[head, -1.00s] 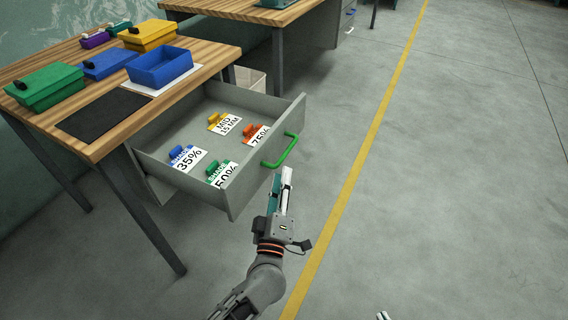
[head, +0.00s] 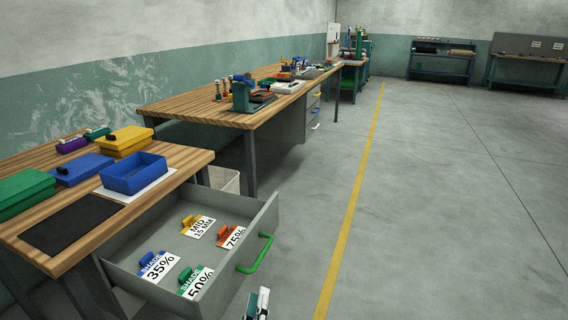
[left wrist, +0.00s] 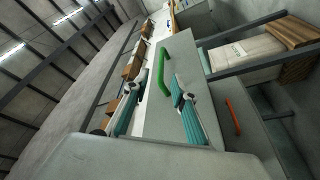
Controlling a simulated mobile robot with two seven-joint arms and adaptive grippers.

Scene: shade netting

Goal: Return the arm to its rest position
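My left gripper (head: 257,303) shows only by its fingertips at the bottom edge of the head view, just below the open drawer's front. In the left wrist view, its two teal-padded fingers (left wrist: 158,88) are spread apart with nothing held between them. The green drawer handle (head: 255,254) is in front of the gripper; it also shows in the left wrist view (left wrist: 161,72), beyond the fingers. The grey drawer (head: 232,262) stands pulled out. The rest of my left arm is hidden below the head view. My right gripper is not in view.
The drawer holds several labelled cards with coloured clips, among them an orange one (head: 232,237). The wooden workbench (head: 190,160) carries a blue open bin (head: 135,175) and several lidded boxes. The floor right of the yellow line (head: 350,240) is clear.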

